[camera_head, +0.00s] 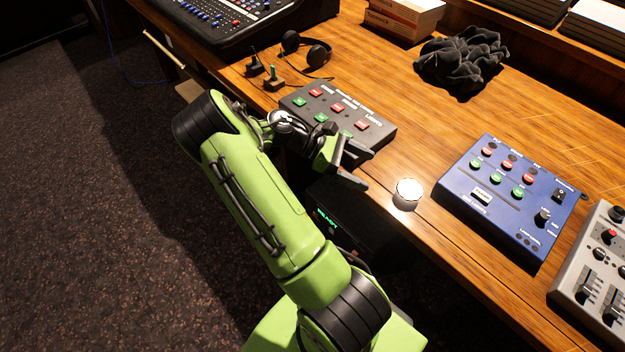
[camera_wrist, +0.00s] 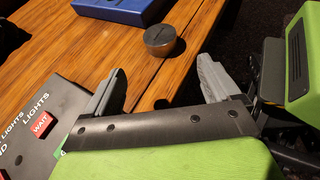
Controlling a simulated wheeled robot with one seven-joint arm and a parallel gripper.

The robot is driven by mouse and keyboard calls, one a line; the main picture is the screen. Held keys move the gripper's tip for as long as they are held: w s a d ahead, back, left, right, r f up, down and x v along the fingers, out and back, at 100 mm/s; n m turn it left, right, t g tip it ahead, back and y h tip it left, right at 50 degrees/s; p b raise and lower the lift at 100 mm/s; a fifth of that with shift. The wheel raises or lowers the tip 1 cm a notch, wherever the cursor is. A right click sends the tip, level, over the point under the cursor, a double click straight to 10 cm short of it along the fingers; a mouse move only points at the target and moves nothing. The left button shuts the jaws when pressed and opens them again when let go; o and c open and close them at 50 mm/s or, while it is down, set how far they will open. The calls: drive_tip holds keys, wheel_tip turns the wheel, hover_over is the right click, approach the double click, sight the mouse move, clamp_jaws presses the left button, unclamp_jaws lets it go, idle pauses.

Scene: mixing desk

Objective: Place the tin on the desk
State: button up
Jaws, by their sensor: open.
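The tin (camera_head: 408,190) is a small round can with a bright, shiny lid in the head view. It stands upright on the wooden desk (camera_head: 420,235), close to the front edge. In the wrist view the tin (camera_wrist: 161,40) looks dark grey and sits on the desk beyond my fingertips. My gripper (camera_head: 366,166) is open and empty, to the left of the tin in the head view and apart from it. In the wrist view the two fingers of my gripper (camera_wrist: 160,84) are spread wide with nothing between them.
A dark button box (camera_head: 380,134) lies beside and partly behind my gripper. A blue control box (camera_head: 515,197) stands right of the tin, with a grey mixer (camera_head: 600,270) further right. Black crumpled cloth (camera_head: 460,60) and headphones (camera_head: 306,48) lie further back. Desk behind the tin is clear.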

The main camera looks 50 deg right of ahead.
drive_tip(key=w+a+r+m+t+y, duration=0.2)
drive_tip(key=a+r+t, duration=0.25)
drive_tip(key=a, duration=0.25)
drive_tip(key=w+a+r+m+t+y, duration=0.1)
drive_tip(key=w+a+r+m+t, duration=0.15)
drive_tip(key=a+t, duration=0.35)
drive_tip(key=s+a+r+t+y, duration=0.1)
drive_tip(key=s+a+r+t, duration=0.1)
drive_tip(key=a, duration=0.3)
drive_tip(key=s+a+r+t+y, duration=0.1)
drive_tip(key=s+a+r+t, duration=0.1)
drive_tip(key=a+r, duration=0.2)
drive_tip(key=s+a+r+m+t+y, duration=0.1)
drive_tip(key=s+a+r+t, duration=0.1)
drive_tip(key=a, duration=0.5)
drive_tip(key=shift+s+r+t, duration=0.2)
drive_tip(key=shift+r+t, duration=0.25)
drive_tip(key=shift+a, duration=0.1)
